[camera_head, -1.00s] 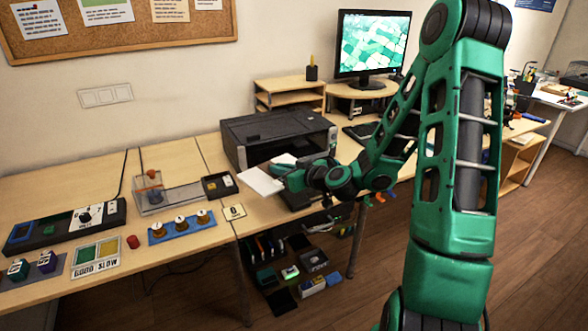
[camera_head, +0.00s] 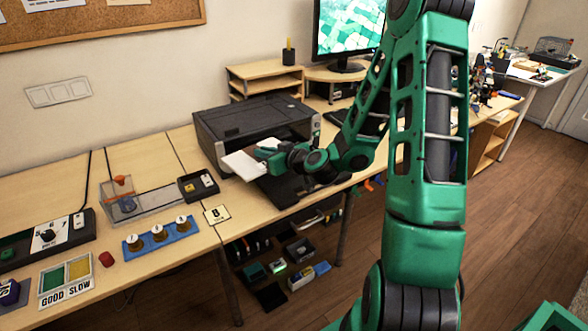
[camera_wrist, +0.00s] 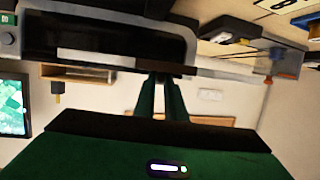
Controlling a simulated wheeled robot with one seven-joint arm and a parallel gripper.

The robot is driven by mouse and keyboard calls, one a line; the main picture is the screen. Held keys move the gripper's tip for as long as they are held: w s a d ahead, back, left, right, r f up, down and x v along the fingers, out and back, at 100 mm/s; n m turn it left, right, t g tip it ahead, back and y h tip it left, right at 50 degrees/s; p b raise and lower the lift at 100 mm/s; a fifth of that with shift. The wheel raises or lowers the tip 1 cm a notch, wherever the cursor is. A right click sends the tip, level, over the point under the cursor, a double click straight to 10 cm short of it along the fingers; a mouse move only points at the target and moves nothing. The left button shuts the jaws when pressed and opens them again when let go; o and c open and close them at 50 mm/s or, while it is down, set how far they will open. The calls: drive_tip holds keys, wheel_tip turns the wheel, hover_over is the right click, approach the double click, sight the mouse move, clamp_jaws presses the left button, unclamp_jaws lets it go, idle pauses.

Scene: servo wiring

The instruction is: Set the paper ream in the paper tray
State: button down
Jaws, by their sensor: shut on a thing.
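The paper ream (camera_head: 243,165) is a flat white block. My gripper (camera_head: 270,152) is shut on it and holds it roughly level at the printer's front opening. In the wrist view my gripper's green fingers (camera_wrist: 160,84) meet the ream's pale edge (camera_wrist: 98,58). The dark paper tray (camera_head: 285,188) juts from the front of the black printer (camera_head: 235,122), below the ream. My gripper and arm hide part of the tray. I cannot tell whether the ream touches it.
A clear case (camera_head: 130,200), a small black box (camera_head: 199,186) and a blue strip with several knobs (camera_head: 160,238) lie left of the printer. A monitor (camera_head: 347,30) stands behind to the right.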

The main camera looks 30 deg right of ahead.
drive_tip(key=d, duration=0.2)
drive_tip(key=d+f+m+h, duration=0.1)
drive_tip(key=d, duration=0.1)
drive_tip(key=d+h, duration=0.1)
drive_tip(key=shift+s+d+f+m, duration=0.2)
drive_tip(key=shift+s+d+m, duration=0.05)
drive_tip(key=shift+d+m, duration=0.15)
drive_tip(key=w+d+f, duration=0.1)
drive_tip(key=d+f, duration=0.1)
drive_tip(key=d, duration=0.1)
drive_tip(key=w+d+f, duration=0.2)
drive_tip(key=d, duration=0.1)
drive_tip(key=w+d+f, duration=0.2)
drive_tip(key=d, duration=0.1)
drive_tip(key=shift+w+d+f, duration=0.2)
drive_tip(key=shift+d+f, duration=0.15)
drive_tip(key=shift+f, duration=1.95)
drive_tip(key=shift+f, duration=0.15)
drive_tip(key=c, duration=1.9)
unclamp_jaws()
drive_tip(key=shift+o, duration=0.4)
